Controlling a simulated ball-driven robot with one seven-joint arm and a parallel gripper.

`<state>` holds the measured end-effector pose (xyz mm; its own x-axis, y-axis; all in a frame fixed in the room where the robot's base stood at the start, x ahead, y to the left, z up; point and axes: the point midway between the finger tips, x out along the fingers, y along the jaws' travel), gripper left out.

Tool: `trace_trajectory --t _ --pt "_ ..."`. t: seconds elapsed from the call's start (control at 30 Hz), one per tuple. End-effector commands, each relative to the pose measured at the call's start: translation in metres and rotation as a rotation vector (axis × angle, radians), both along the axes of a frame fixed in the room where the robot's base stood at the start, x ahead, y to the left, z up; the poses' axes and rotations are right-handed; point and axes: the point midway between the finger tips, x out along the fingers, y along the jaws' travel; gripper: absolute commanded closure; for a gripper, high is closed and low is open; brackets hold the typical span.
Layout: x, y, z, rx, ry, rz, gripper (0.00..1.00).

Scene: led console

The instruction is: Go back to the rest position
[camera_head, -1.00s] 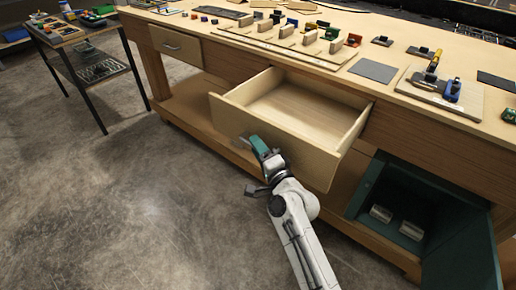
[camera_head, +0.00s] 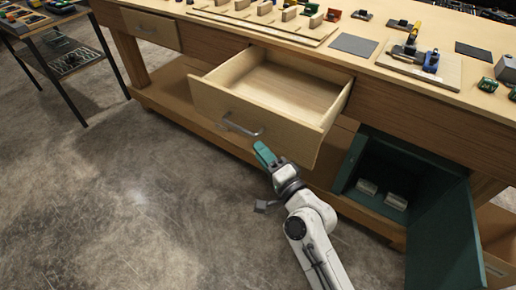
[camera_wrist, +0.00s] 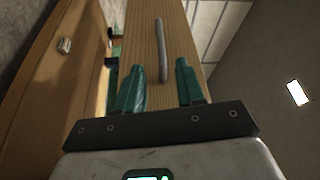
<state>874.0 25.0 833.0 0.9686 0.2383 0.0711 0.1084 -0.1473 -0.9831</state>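My gripper (camera_head: 265,156) is in front of the open wooden drawer (camera_head: 213,107), just below and to the right of the drawer's grey handle (camera_head: 242,126). In the wrist view, the two green fingers (camera_wrist: 160,88) are spread apart with nothing between them. The handle (camera_wrist: 161,50) shows beyond them against the drawer front (camera_wrist: 147,30), apart from the fingers. The drawer stands pulled out and looks empty inside.
A green cabinet with its door (camera_head: 447,240) open stands at the lower right, with two light objects (camera_head: 381,194) inside. The workbench top (camera_head: 400,90) carries several blocks and tools. A dark side table (camera_head: 62,55) stands at the left. The floor (camera_head: 130,200) is clear.

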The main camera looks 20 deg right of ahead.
Motion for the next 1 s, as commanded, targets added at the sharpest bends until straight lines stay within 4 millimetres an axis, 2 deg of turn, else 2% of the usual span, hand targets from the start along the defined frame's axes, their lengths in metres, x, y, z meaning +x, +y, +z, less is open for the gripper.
trace_trajectory --t 0.5,0.63,0.77,0.87,1.0 --pt "0.000 0.000 0.000 -0.001 0.000 0.000 0.62" --pt "-0.012 0.003 -0.008 -0.098 0.048 0.037 0.62" --pt "-0.043 0.004 -0.029 -0.329 0.170 0.127 0.62" --pt "-0.079 -0.001 -0.052 -0.546 0.298 0.218 0.62" --pt "-0.140 -0.022 -0.079 -0.821 0.497 0.354 0.62"
